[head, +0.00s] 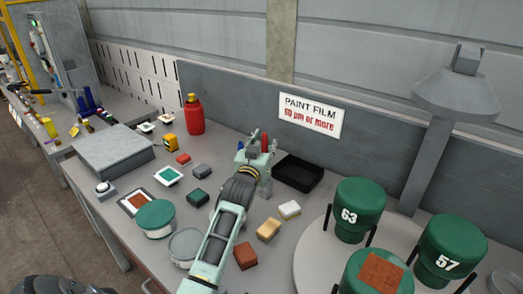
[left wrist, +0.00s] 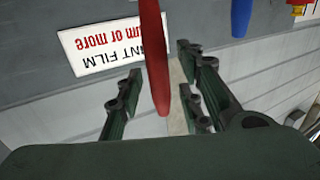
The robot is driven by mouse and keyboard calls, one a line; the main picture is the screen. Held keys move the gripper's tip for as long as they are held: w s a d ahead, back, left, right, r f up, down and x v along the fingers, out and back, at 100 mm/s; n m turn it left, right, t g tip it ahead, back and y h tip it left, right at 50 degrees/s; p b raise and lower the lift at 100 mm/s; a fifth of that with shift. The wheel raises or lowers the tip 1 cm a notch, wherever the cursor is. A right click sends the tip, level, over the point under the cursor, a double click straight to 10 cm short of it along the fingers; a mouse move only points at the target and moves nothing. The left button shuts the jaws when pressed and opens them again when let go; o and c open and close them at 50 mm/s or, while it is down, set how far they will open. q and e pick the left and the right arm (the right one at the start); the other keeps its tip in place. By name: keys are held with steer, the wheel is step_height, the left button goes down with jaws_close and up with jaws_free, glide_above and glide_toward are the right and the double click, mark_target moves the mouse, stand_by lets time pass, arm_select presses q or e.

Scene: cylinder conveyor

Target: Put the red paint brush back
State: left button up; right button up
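The red paint brush shows as a slim red handle (left wrist: 154,55) in the left wrist view. Its rounded end lies between the fingers of my left gripper (left wrist: 165,92), with gaps on both sides. The fingers are apart and I see no contact. In the head view the red handle (head: 265,143) stands upright at my left gripper (head: 256,148), near the back of the table. The brush's lower part is hidden. A blue handle (left wrist: 241,17) stands a little apart; it also shows in the head view (head: 240,146). My right gripper is in neither view.
A black tray (head: 311,171) lies right of the gripper. A red bottle (head: 195,116) stands left. Several small blocks, including a tan one (head: 268,229), lie about. Numbered green canisters (head: 357,205) stand on a round platform at right. A grey partition (head: 232,100) closes the back.

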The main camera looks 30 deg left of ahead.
arm_select(q)
steer(key=shift+r, duration=0.8)
steer(key=b+v, duration=0.1)
steer(key=v, duration=1.1)
steer(key=shift+f+b, duration=0.25)
steer(key=shift+b, duration=0.15)
steer(key=shift+r, duration=0.1)
